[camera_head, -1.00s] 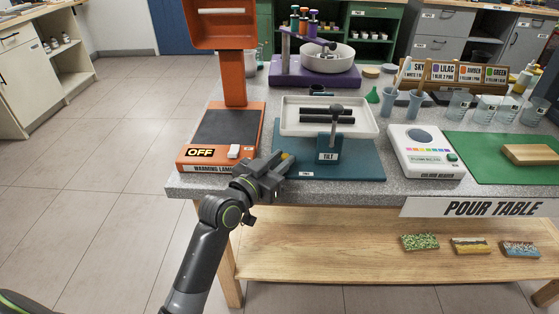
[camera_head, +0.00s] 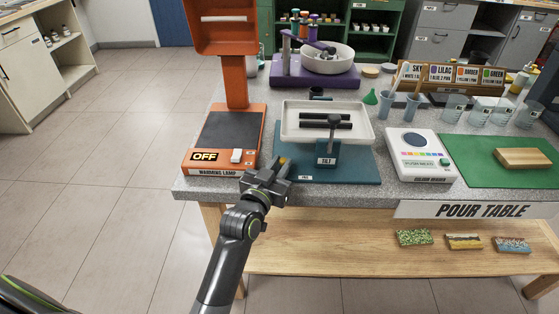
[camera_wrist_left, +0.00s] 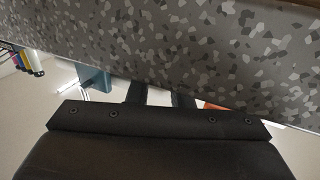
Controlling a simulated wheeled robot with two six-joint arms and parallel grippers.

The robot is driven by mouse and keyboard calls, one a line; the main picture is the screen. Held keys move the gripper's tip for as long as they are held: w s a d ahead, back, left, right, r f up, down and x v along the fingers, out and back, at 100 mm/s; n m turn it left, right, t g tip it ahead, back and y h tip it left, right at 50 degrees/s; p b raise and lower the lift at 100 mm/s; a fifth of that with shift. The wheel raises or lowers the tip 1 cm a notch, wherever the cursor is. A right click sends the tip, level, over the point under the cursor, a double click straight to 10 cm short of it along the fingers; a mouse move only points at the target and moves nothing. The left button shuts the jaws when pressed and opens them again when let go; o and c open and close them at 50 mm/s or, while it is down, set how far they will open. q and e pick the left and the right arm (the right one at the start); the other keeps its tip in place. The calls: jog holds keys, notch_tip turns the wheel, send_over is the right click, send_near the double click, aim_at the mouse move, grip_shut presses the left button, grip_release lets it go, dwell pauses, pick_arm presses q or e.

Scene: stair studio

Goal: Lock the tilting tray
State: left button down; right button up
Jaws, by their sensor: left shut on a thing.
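The tilting tray (camera_head: 290,130) is a shallow white tray on a teal stand (camera_head: 340,167) marked TILT, with dark bars and a black-knobbed post. The tray looks close to level. My left gripper (camera_head: 280,172) is at the front left corner of the stand's base, shut on a small brass-coloured piece (camera_head: 285,161) there. The fingers hide most of this piece. In the left wrist view the two fingers (camera_wrist_left: 160,97) show as dark stubs, slightly apart; what they grip is hidden. My right gripper is not in view.
An orange warming lamp (camera_head: 211,168) marked OFF stands close on the left. A white scale-like device (camera_head: 421,165) and a green mat (camera_head: 477,170) are on the right. A purple stand (camera_head: 290,72) with a bowl is behind. The speckled table edge (camera_head: 350,194) is just in front.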

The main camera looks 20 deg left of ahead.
pick_arm(q)
jog(key=c, duration=1.3)
grip_release()
jog(key=shift+s+f, duration=0.1)
